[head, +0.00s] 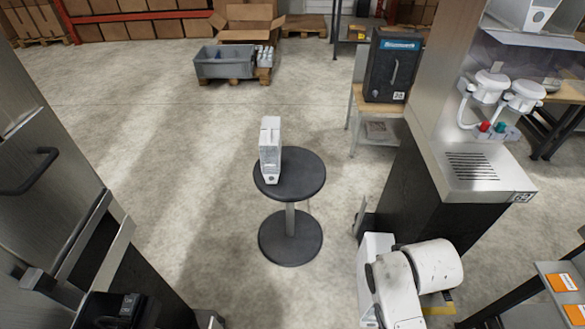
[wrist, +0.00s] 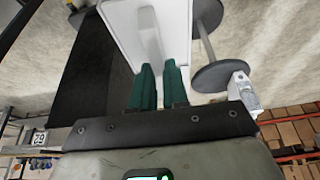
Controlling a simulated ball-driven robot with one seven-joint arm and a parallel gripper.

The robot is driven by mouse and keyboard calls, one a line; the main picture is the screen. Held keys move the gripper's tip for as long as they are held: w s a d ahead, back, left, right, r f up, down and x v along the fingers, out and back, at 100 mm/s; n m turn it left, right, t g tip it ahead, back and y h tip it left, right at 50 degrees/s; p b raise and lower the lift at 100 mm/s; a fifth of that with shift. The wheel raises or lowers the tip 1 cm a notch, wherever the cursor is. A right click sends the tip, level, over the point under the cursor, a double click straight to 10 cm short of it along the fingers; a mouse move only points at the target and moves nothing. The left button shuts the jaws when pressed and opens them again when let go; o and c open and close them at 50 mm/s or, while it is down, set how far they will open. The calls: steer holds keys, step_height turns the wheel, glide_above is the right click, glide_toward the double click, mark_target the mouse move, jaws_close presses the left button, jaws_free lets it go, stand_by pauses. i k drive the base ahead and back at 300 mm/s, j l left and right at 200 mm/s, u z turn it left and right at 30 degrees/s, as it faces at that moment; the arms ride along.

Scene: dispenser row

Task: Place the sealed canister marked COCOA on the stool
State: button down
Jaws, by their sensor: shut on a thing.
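The stool (head: 308,174) has a round dark seat on a thin post with a round base, and stands mid-floor in the head view. It shows upside down in the wrist view (wrist: 214,76). A white, partly clear container (head: 270,150) stands upright on the seat's left part. My gripper (wrist: 160,72) has green fingers shut on the handle-like ridge of a white canister (wrist: 122,20). In the head view a white box-like body (head: 370,285), seemingly this canister, is beside my arm, right of and nearer than the stool. No COCOA marking is readable on either.
A dispenser counter (head: 480,180) with a drip grille stands right of the stool. A dark cabinet (head: 392,65) sits on a table behind it. A steel unit (head: 45,150) is at left. A grey crate (head: 223,62) is at the back. The seat's right part is bare.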

mark_target(306, 169)
steer(key=i+j+u, duration=0.25)
steer(key=i, duration=0.2)
steer(key=i+u, duration=0.3)
steer(key=i, duration=0.15)
